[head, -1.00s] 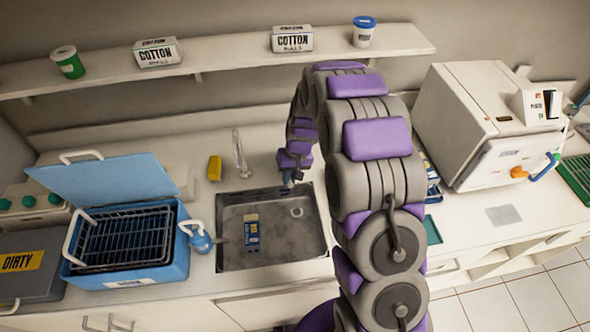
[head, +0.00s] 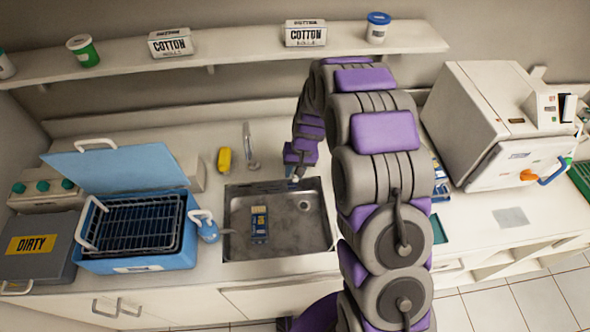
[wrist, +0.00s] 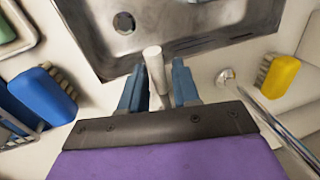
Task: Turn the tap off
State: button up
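The tap's silver spout (head: 250,146) rises behind the sink (head: 232,225); in the wrist view its pipe (wrist: 280,130) is at the right. A pale lever (wrist: 155,68), which looks like the tap handle, stands by the sink edge. My gripper (wrist: 157,85) has its two blue fingers on either side of this lever. A narrow gap shows on the lever's right; contact on its left is unclear. In the head view my gripper (head: 296,174) is at the sink's back right rim, and my arm hides part of the counter. I cannot tell if water runs.
A yellow brush (wrist: 280,76) lies beyond the spout and a blue brush (wrist: 42,96) on the other side of my gripper. A blue packet (head: 260,224) lies in the sink.

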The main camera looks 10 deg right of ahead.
jog(key=shift+o, duration=0.6)
jog(key=shift+r, duration=0.1)
jog(key=d+r+p, duration=0.1)
jog(key=d+r, duration=0.2)
jog(key=r, duration=1.3)
jog(key=shift+r+p, duration=0.35)
jog(key=shift+r, duration=0.05)
jog(key=shift+d, duration=0.1)
jog(key=s+d+r+g+h+b, duration=0.1)
jog(key=s+d+r, duration=0.1)
jog(key=s, duration=1.7)
jog(key=s+d+r+h+b, duration=0.1)
jog(key=s+d+r+b, duration=0.1)
jog(key=s, duration=1.6)
jog(key=shift+s+d+r+g, duration=0.2)
jog(key=shift+s+r+g, duration=0.2)
jog(key=shift+r, duration=0.05)
